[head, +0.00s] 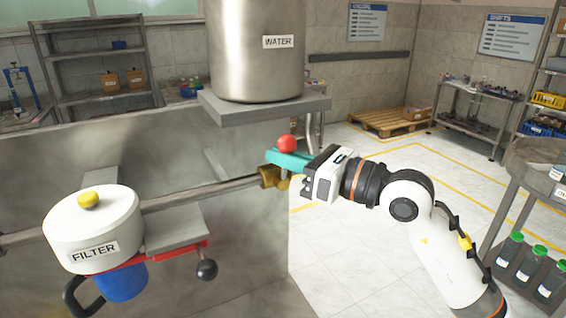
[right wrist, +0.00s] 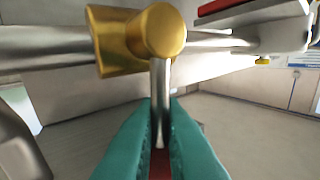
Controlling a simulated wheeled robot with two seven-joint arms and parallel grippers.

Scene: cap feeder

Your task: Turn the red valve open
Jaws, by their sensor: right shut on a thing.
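The valve has a brass body (head: 272,177) on the horizontal steel pipe, below the water tank. Its red ball knob (head: 287,143) shows just above the teal fingers of my right gripper (head: 288,160). In the right wrist view, a steel handle rod (right wrist: 160,85) runs from the round brass hub (right wrist: 157,32) down between the teal fingers (right wrist: 160,140). The fingers are shut on this handle, and a bit of red shows between them. The fingers hide part of the rod and knob. My left gripper is not in view.
A white filter housing (head: 92,225) with a yellow knob sits at the lower left, with a red bar (head: 150,257) and black ball end beneath. The steel water tank (head: 255,60) stands on a grey shelf (head: 265,113) above the valve. Open floor lies to the right.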

